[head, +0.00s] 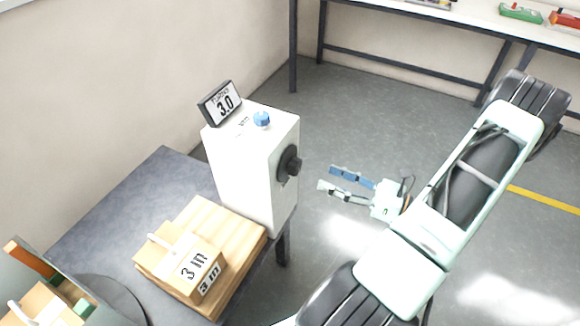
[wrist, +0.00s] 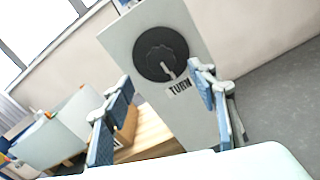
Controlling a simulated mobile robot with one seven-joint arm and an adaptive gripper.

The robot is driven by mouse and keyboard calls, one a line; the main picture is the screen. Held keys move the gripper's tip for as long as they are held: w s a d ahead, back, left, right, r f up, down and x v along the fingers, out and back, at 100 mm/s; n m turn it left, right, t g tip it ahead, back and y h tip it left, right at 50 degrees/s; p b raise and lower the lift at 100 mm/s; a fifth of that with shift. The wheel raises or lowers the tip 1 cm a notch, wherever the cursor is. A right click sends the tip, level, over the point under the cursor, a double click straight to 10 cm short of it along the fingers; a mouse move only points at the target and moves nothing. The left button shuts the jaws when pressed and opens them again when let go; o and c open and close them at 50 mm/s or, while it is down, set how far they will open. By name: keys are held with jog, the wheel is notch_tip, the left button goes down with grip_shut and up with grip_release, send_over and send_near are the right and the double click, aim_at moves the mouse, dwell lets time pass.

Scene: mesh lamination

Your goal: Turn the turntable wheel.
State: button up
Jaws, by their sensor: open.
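The black wheel (head: 288,163) sits on the right side face of a white box (head: 240,165). In the wrist view the wheel (wrist: 155,50) is a round, notched dark dial with a light bar near its lower right and a "TURN" label below it. My gripper (head: 328,178) is open and empty, to the right of the wheel and apart from it, with its fingers pointing toward the box. In the wrist view my gripper (wrist: 160,75) has its two blue-padded fingers spread, with the wheel beyond and between the tips.
The box carries a display (head: 221,103) reading 3.0 and a blue knob (head: 261,119). A dark disc (head: 122,292) is at lower left.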

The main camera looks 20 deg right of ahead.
aim_at(299, 166)
jog(key=x, duration=1)
jog(key=shift+w+a, duration=0.2)
jog(key=shift+w, duration=0.05)
